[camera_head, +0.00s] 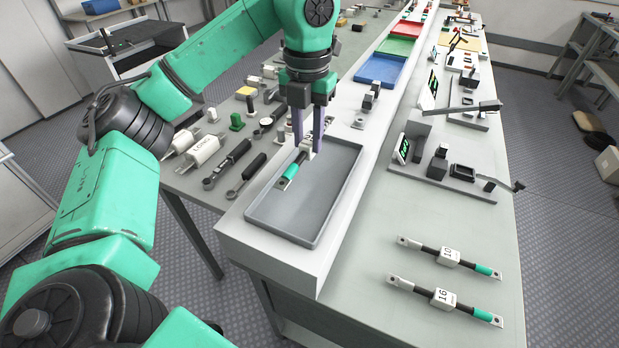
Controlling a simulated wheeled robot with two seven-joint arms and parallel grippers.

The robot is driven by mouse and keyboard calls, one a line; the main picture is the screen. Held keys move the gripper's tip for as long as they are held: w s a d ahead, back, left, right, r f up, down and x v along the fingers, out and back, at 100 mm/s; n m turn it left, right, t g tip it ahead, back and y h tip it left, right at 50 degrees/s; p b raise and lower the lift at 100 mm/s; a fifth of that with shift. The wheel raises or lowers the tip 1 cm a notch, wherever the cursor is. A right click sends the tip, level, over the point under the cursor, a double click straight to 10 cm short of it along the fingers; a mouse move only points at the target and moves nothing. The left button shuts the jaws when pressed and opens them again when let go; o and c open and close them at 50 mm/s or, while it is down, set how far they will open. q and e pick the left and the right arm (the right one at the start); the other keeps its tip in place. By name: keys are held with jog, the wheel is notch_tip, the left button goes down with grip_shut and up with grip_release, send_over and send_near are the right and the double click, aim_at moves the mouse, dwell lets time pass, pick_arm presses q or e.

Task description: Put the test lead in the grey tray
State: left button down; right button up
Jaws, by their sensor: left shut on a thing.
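My left gripper (308,142) points down over the far left part of the grey tray (290,220). It is shut on a test lead (291,171), a dark bar with a green end and a white label. The gripper hides part of the lead, and I cannot tell whether the lead touches the tray. The tray looks otherwise empty. Two similar leads, labelled 10 (448,256) and 16 (444,297), lie on the table to the right. My right gripper is not in view.
A white raised ledge (345,215) carries the grey tray, with blue (380,70), green (397,46) and red trays farther back. Tools and white fuses (203,150) lie to the left. Test fixtures (440,165) stand to the right. The near right table is clear around the two leads.

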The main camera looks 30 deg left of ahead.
aim_at(310, 140)
pick_arm(q)
jog(key=f, duration=0.3)
jog(key=shift+w+f+b, duration=0.25)
jog(key=shift+w+b, duration=0.05)
jog(key=shift+w, duration=0.05)
jog(key=shift+w+f+p, duration=0.25)
jog(key=shift+f+p, duration=0.2)
jog(key=shift+f, duration=0.65)
jog(key=shift+s+f, duration=0.2)
jog(key=shift+f, duration=0.4)
jog(key=shift+s+f, duration=0.15)
jog(key=shift+f, duration=0.4)
jog(key=shift+w+f, duration=0.2)
jog(key=c, duration=0.6)
grip_release()
jog(key=shift+s, duration=0.1)
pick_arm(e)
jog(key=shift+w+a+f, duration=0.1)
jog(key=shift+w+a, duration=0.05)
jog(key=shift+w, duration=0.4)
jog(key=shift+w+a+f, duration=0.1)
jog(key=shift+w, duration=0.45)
